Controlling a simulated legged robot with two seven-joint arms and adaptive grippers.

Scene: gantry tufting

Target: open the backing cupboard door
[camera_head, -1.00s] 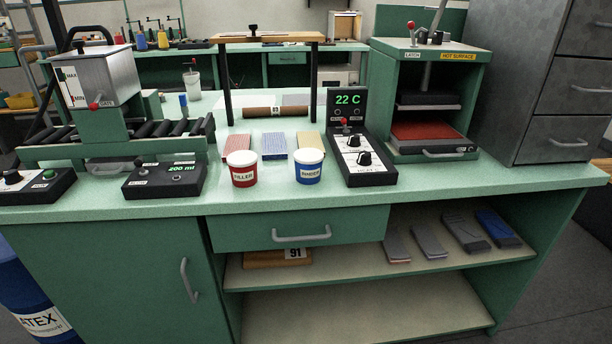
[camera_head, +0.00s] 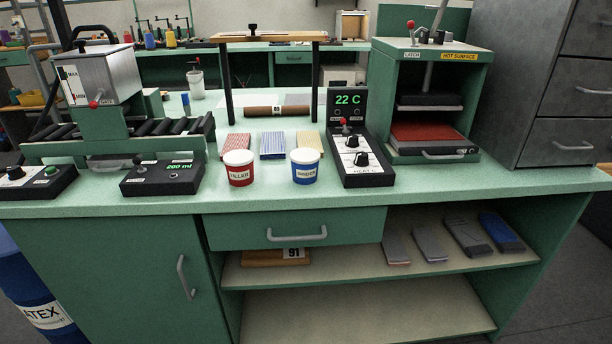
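A green cupboard door (camera_head: 120,275) with a grey vertical handle (camera_head: 186,278) near its right edge is shut, at the lower left of the bench. No label shows on it, so I cannot tell from the picture whether it is the backing cupboard. Neither of my grippers is in view.
Right of the door are a shut drawer (camera_head: 295,230) and open shelves (camera_head: 370,312) holding several folded pieces. A blue LATEX drum (camera_head: 35,300) stands at the door's left. Red filler (camera_head: 239,169) and blue binder (camera_head: 305,167) tubs stand on the benchtop (camera_head: 300,198).

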